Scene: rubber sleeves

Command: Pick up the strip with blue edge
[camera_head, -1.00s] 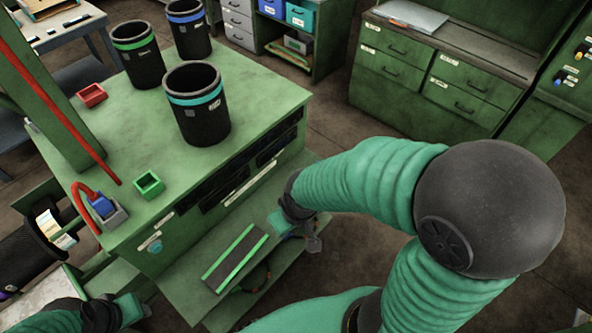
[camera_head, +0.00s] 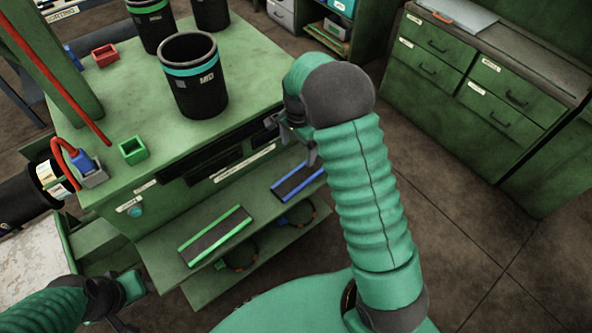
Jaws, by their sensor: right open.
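The strip with blue edge (camera_head: 297,179) lies flat on the lower shelf of the green workbench, at the right end. My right arm partly covers its right end. A strip with green edges (camera_head: 215,236) lies on the same shelf to the left. My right gripper (camera_head: 292,141) is above and behind the blue-edged strip, near the bench's front face. Its jaws are open and empty, apart from the strip. My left gripper (camera_head: 135,288) is low at the lower left, away from both strips. Its fingers are too unclear to judge.
The green bench top (camera_head: 245,95) holds a black bin with a teal band (camera_head: 195,90), other black bins, a green box (camera_head: 133,151) and a red box (camera_head: 105,55). Green drawers (camera_head: 470,75) stand at the right, with open floor between.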

